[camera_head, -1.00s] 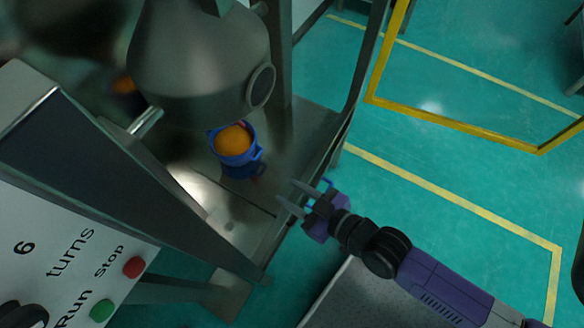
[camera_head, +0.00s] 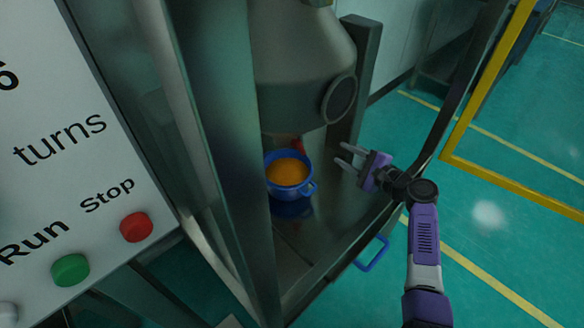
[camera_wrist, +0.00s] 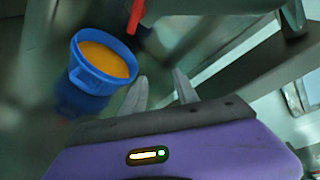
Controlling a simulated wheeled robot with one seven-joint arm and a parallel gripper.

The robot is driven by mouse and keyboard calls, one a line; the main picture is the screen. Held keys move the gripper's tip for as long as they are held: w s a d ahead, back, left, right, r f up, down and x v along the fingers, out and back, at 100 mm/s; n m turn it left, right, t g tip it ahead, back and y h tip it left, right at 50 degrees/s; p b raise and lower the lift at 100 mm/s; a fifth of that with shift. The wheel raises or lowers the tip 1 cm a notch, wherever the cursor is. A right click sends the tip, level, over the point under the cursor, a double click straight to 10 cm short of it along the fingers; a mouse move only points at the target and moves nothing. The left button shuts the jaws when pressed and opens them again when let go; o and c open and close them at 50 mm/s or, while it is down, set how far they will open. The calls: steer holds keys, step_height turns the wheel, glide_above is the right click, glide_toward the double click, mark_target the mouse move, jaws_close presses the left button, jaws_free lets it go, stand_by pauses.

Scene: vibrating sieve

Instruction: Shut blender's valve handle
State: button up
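The blender is a grey metal vessel (camera_head: 300,65) with a round port on its side, in the upper middle of the head view. A small red part, likely its valve handle (camera_head: 298,143), shows just below the vessel, mostly hidden; it shows larger at the top of the wrist view (camera_wrist: 136,14). A blue pot (camera_head: 288,178) with orange contents stands below the vessel. It also shows at the left of the wrist view (camera_wrist: 103,68). My gripper (camera_head: 343,157) is open and empty, right of the pot and apart from the red handle.
Metal frame posts (camera_head: 352,85) stand around the blender. A control panel (camera_head: 75,170) with a red Stop button (camera_head: 136,227) and a green Run button (camera_head: 70,270) is at the left. A yellow frame (camera_head: 510,182) stands at the right, over open green floor.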

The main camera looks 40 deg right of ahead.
mark_target(302, 149)
steer(key=a+r+m+t+y, duration=0.1)
steer(key=a+r+m+y, duration=0.3)
steer(key=a, duration=0.3)
steer(key=f+x, duration=0.1)
steer(key=x, duration=0.6)
steer(key=shift+w+y+b, duration=0.35)
steer(key=shift+y+b, duration=0.05)
steer(key=shift+b, duration=0.05)
steer(key=shift+a, duration=0.1)
steer(key=shift+c, duration=0.3)
steer(key=shift+a+f, duration=0.1)
jaws_close()
